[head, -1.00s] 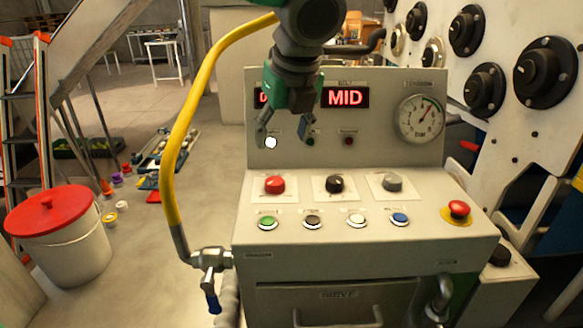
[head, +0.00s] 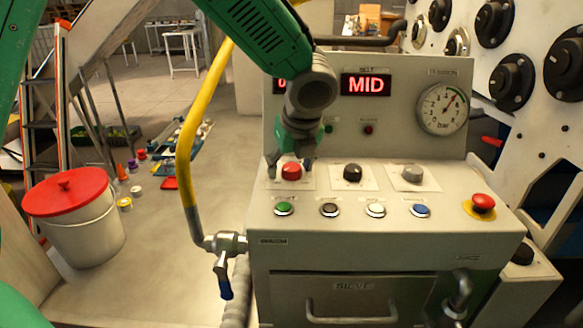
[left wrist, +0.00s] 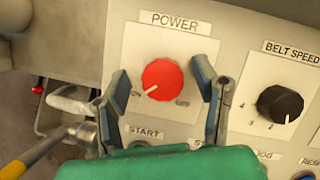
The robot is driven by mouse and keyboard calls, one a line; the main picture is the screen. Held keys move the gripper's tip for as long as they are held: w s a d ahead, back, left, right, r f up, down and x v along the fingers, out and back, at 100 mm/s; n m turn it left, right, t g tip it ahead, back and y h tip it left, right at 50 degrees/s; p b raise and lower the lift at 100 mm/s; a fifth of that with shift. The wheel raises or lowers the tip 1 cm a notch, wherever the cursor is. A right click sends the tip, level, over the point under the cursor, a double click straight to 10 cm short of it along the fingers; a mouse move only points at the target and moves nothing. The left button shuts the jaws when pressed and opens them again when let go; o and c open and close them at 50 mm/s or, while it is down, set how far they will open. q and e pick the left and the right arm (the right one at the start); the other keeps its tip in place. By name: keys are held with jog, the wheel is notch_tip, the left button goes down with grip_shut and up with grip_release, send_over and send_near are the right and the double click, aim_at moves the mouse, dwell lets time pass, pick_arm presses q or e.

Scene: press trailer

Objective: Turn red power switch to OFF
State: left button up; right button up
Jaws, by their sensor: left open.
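The red power switch (head: 291,171) is a round knob on a white plate at the left of the console's sloped top. In the left wrist view the knob (left wrist: 163,79) sits under the label POWER, and its white mark points to the lower left. Small lettering beside it is too blurred to read. My left gripper (head: 290,166) is open, pointing down at the knob. In the left wrist view its two fingers (left wrist: 161,74) stand on either side of the knob, with a gap to it on both sides. My right gripper is not in view.
A black belt speed knob (head: 353,173) and a grey knob (head: 412,174) stand to the right. Several push buttons, including a green one (head: 284,208), line the front. A red emergency button (head: 483,202) is at far right. A yellow hose (head: 187,140) runs along the left.

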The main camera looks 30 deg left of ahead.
pick_arm(q)
jog(key=shift+f, duration=0.1)
jog(key=shift+d, duration=0.2)
jog(key=c, duration=1.1)
